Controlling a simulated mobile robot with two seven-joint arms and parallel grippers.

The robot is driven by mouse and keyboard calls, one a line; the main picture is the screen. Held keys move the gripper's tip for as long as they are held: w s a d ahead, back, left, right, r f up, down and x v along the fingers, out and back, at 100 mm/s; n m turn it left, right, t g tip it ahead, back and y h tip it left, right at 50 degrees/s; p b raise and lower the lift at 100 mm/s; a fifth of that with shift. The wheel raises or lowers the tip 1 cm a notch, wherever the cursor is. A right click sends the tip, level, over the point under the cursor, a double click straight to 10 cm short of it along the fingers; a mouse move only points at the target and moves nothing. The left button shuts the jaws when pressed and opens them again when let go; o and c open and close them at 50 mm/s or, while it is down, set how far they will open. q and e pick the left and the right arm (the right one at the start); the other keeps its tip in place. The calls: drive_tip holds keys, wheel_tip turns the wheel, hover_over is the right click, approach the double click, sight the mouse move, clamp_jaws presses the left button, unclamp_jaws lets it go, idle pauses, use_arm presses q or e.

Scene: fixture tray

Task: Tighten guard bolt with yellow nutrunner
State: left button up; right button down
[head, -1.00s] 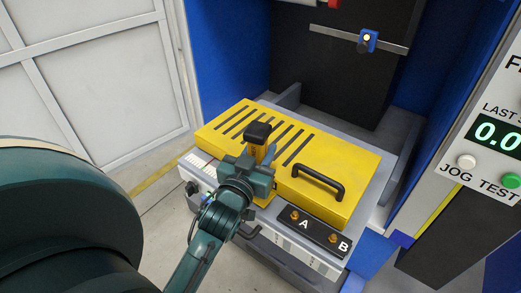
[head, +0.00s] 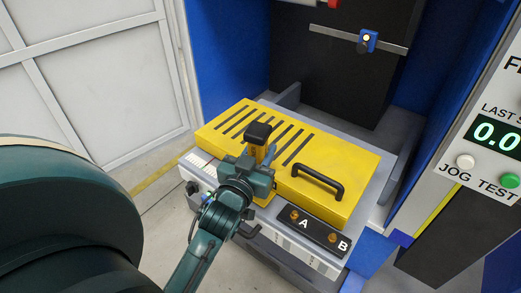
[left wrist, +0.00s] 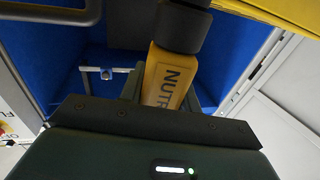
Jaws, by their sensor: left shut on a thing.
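My left gripper (head: 260,167) is shut on the yellow nutrunner (head: 257,152), which stands roughly upright with its black cap on top. The nutrunner also shows in the left wrist view (left wrist: 165,77), with lettering on its yellow body. The gripper is at the front edge of the yellow guard (head: 345,170), which has dark slots and a black handle. The nutrunner's lower end and the guard bolt under it are hidden by the gripper and arm. My right gripper is in neither view.
A dark plate (head: 313,232) with brass-coloured fittings marked A and B sits at the front right of the grey fixture. A control panel (head: 490,150) with JOG and TEST buttons stands at the right. Blue walls enclose the back. Open floor lies at the left.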

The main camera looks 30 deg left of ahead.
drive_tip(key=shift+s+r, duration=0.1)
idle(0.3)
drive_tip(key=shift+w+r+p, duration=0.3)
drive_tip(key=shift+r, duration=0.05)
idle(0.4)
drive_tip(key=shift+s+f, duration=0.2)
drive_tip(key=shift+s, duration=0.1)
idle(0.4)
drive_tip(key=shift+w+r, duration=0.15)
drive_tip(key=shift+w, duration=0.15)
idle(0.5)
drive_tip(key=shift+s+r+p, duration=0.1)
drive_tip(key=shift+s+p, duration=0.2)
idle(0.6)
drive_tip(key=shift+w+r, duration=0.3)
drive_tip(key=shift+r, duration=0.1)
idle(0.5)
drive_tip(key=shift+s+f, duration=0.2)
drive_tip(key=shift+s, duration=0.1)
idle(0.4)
